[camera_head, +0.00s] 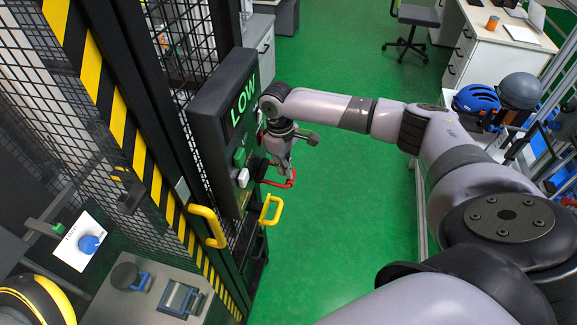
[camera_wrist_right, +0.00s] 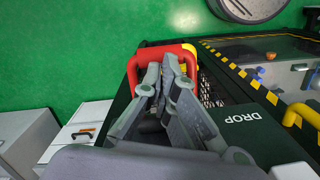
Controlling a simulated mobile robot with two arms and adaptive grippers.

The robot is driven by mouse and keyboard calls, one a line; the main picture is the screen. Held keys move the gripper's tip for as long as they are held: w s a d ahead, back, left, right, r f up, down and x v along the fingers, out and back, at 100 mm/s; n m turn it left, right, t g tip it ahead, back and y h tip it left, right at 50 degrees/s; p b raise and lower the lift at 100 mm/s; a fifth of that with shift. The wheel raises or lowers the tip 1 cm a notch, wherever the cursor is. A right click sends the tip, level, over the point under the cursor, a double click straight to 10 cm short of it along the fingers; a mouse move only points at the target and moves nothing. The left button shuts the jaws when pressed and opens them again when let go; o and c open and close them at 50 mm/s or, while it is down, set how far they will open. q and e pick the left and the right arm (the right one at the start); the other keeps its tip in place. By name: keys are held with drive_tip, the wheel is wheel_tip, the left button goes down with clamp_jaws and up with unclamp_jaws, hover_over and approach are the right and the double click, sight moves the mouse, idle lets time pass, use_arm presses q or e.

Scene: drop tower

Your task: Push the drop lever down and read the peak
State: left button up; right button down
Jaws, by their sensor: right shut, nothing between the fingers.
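The red drop lever (camera_head: 280,183) sticks out from the lower side of the dark control panel in the head view. In the right wrist view the red lever (camera_wrist_right: 134,72) is a bent bar just beyond my fingertips. My right gripper (camera_head: 286,172) points down at the lever, its fingers shut with nothing between them. In the right wrist view its fingertips (camera_wrist_right: 170,66) overlap the lever's outline; I cannot tell whether they touch it. The display (camera_head: 243,99) on the panel reads LOW in green. A dark plate (camera_wrist_right: 247,122) marked DROP shows in the right wrist view. My left gripper is out of view.
Yellow handles (camera_head: 208,227) and (camera_head: 271,209) stick out beside the panel. A mesh cage with a striped yellow-black post (camera_head: 105,95) stands at the left. A desk (camera_head: 505,30) and helmets (camera_head: 476,99) are at the right. The green floor between is clear.

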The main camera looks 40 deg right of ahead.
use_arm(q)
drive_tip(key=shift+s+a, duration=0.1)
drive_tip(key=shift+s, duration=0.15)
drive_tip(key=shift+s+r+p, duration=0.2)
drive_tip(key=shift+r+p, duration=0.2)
use_arm(e)
drive_tip(key=shift+w+a+r, duration=0.25)
drive_tip(key=shift+w+r, duration=0.1)
drive_tip(key=shift+w, duration=0.25)
drive_tip(key=shift+w+a+r, duration=0.2)
drive_tip(key=shift+w+r, duration=0.15)
drive_tip(key=shift+w, duration=0.25)
